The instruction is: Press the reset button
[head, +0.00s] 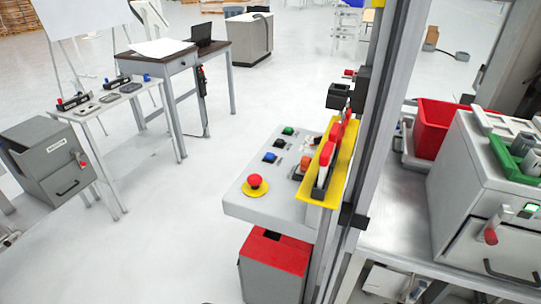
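A light grey control panel (240,208) juts out left of the metal post in the middle of the view. On it is a red mushroom button (255,181) on a yellow disc at the near left corner. Behind it run a blue button (270,157), a black one (280,143) and a green one (289,130). An orange piece (301,168) sits by the panel's right side. No label on the panel is readable, so I cannot tell which is the reset button. Neither of my grippers is in view.
A yellow holder (343,160) with red-and-white items stands along the panel's right side, partly hiding it. The metal post (378,140) rises right of it. A grey bin with a red top (270,250) stands below. A bench with a red bin (437,125) is right. Open floor lies left.

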